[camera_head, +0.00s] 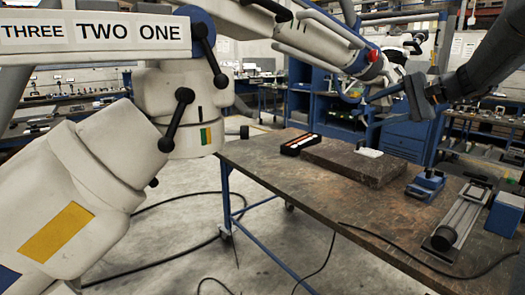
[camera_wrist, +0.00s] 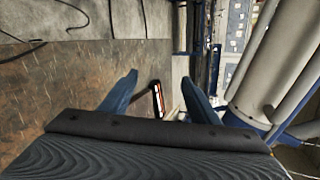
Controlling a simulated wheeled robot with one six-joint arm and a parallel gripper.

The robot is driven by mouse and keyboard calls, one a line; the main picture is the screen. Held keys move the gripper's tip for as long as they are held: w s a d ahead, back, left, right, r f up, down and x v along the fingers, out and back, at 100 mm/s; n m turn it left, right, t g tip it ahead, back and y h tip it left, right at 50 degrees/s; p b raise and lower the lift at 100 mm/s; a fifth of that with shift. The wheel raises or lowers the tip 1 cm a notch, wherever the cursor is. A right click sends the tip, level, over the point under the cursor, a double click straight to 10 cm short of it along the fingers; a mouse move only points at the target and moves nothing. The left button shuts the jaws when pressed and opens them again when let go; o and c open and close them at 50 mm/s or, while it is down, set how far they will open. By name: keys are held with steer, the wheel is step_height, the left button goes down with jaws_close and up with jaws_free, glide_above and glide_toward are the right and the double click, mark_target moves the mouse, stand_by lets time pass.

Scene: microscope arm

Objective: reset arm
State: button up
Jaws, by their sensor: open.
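The microscope arm (camera_head: 75,160) is a large white jointed arm across the left and top of the head view, with black lever handles and labels reading THREE, TWO and ONE. Its slimmer far end (camera_head: 325,45) runs down to the right above the table. My gripper (camera_head: 372,108) is beside that far end, over the table; contact cannot be told there. In the wrist view its blue fingers (camera_wrist: 159,80) are spread, with nothing held between them. A white cylindrical part of the microscope arm (camera_wrist: 265,75) stands right of the fingers, apart from the fingertips.
The brown worktable (camera_head: 270,175) holds a dark stone slab (camera_head: 350,165), a black case with light items (camera_head: 300,144), a blue clamp (camera_head: 427,183) and a metal rail device (camera_head: 461,220). Cables lie on the floor. Blue cabinets and benches stand behind.

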steer(key=s+a+f+n+g+h, duration=0.35)
steer(key=s+a+f, duration=0.35)
steer(key=s+f, duration=0.4)
steer(key=s+a+f+n+g+h, duration=0.2)
steer(key=s+a+f+g, duration=0.2)
steer(key=s+a+f, duration=0.6)
steer(key=s+f+n+h, duration=0.1)
steer(key=s+f+n, duration=0.2)
steer(key=s, duration=0.5)
steer(key=s+d+f+n+g+h, duration=0.1)
steer(key=s+f+n+h, duration=0.1)
steer(key=s+f, duration=0.3)
steer(key=s+n, duration=0.1)
steer(key=s, duration=0.2)
steer(key=shift+d+f, duration=0.2)
steer(key=shift+f, duration=0.15)
steer(key=shift+s+g, duration=0.1)
steer(key=shift+g, duration=0.15)
